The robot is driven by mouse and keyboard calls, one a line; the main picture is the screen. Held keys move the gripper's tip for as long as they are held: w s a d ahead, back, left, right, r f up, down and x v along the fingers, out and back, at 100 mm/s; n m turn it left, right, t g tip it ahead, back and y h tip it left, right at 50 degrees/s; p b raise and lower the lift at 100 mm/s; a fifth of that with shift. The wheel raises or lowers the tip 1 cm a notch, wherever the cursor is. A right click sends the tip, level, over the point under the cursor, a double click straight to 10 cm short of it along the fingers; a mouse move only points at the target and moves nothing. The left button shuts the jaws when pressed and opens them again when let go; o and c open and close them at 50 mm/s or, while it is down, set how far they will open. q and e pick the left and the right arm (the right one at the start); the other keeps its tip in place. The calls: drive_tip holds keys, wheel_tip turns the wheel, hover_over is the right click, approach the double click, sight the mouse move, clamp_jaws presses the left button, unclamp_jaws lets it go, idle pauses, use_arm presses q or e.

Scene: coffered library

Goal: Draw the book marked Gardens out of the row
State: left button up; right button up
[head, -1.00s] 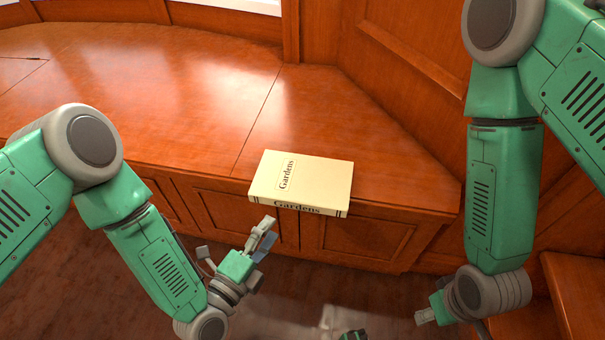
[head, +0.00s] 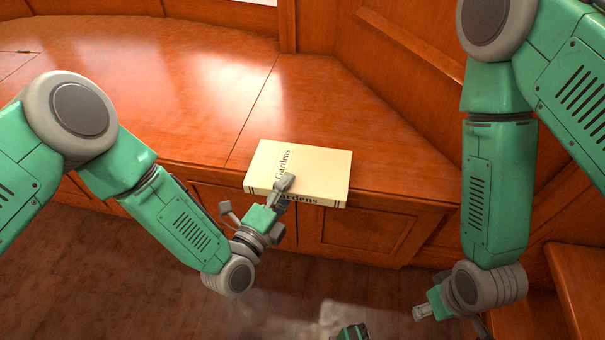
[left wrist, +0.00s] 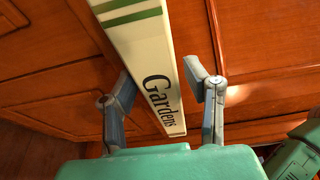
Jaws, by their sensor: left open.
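The cream book marked Gardens (head: 322,172) lies flat near the front edge of the wooden counter, its titled spine toward me. My left gripper (head: 284,185) is at the front of the book and hides part of the spine title. In the left wrist view the book's spine (left wrist: 152,75) with green bands shows between the two spread fingers of my left gripper (left wrist: 160,88). I cannot tell whether either finger touches it. My right gripper (head: 422,312) hangs low at the right, away from the book; its jaw state is unclear.
The wooden counter (head: 160,95) is bare around the book. Panelled cabinet fronts (head: 360,235) drop below its edge. A curved panelled wall (head: 400,110) stands behind, and a lower wooden ledge (head: 580,275) is at the right. No row of other books is visible.

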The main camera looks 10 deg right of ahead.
use_arm(q)
drive_tip(key=shift+a, duration=0.2)
drive_tip(key=shift+d, duration=0.1)
clamp_jaws()
drive_tip(key=shift+d, duration=0.1)
drive_tip(key=shift+r+p, duration=0.45)
drive_tip(key=shift+p, duration=0.2)
drive_tip(key=shift+s+r+p, duration=0.1)
drive_tip(key=shift+r+p, duration=0.2)
drive_tip(key=r+p, duration=0.1)
drive_tip(key=s+r+p, duration=0.1)
drive_tip(key=p, duration=0.1)
drive_tip(key=s+a+r+p, duration=0.1)
drive_tip(key=r+p, duration=0.1)
drive_tip(key=shift+s+r, duration=0.1)
drive_tip(key=shift+s, duration=0.15)
